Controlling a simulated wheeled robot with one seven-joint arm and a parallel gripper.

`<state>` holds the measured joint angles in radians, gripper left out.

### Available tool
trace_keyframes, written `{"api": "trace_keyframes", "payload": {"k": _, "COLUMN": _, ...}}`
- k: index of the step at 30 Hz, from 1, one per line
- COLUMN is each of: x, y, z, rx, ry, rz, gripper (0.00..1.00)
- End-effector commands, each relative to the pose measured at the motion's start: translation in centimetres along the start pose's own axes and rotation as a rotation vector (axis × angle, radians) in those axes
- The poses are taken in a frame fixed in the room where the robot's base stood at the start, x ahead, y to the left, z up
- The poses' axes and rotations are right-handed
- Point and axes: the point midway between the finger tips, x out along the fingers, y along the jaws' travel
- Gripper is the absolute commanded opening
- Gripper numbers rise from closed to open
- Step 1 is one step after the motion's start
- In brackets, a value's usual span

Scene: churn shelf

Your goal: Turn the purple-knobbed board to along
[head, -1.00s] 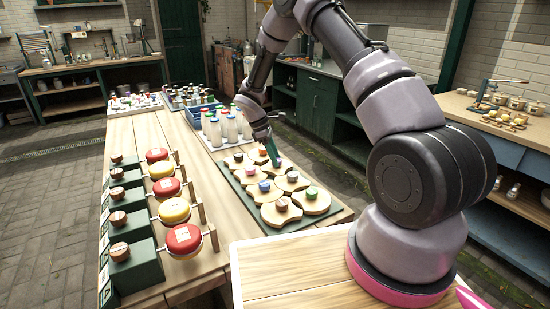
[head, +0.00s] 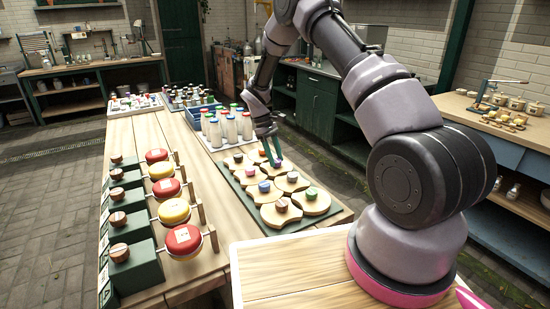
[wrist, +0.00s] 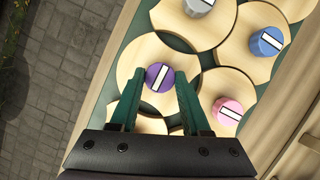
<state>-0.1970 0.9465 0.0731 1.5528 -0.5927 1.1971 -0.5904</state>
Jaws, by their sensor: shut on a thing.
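The purple knob (wrist: 160,78) with a white stripe stands in the middle of a round pale wooden board (wrist: 143,56) in the wrist view. The stripe is tilted in the picture. My gripper (wrist: 159,88) has its green fingers on either side of the knob, closed on it. In the head view my gripper (head: 272,160) is at the back right of the green tray (head: 325,219), with the purple knob (head: 278,163) small and partly covered by the fingers.
Several notched round boards with coloured knobs fit closely around it, including ones with a pink knob (wrist: 228,111), a blue knob (wrist: 267,41) and a grey knob (wrist: 199,5). Milk bottles (head: 231,129) stand behind the tray. Red and yellow rounds (head: 183,240) line the left side.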

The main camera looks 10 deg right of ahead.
Motion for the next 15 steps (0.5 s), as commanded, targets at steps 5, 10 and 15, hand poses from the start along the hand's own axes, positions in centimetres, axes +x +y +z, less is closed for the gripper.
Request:
{"api": "trace_keyframes", "payload": {"k": 5, "x": -0.01, "y": 0.0, "z": 0.02, "rx": 0.004, "ry": 0.0, "rz": -0.002, "gripper": 0.0}}
{"api": "trace_keyframes", "payload": {"k": 10, "x": 0.0, "y": 0.0, "z": 0.03, "rx": 0.004, "ry": -0.001, "rz": -0.002, "gripper": 0.0}}
{"api": "trace_keyframes", "payload": {"k": 15, "x": 0.01, "y": 0.0, "z": 0.03, "rx": 0.003, "ry": -0.001, "rz": -0.001, "gripper": 0.77}}
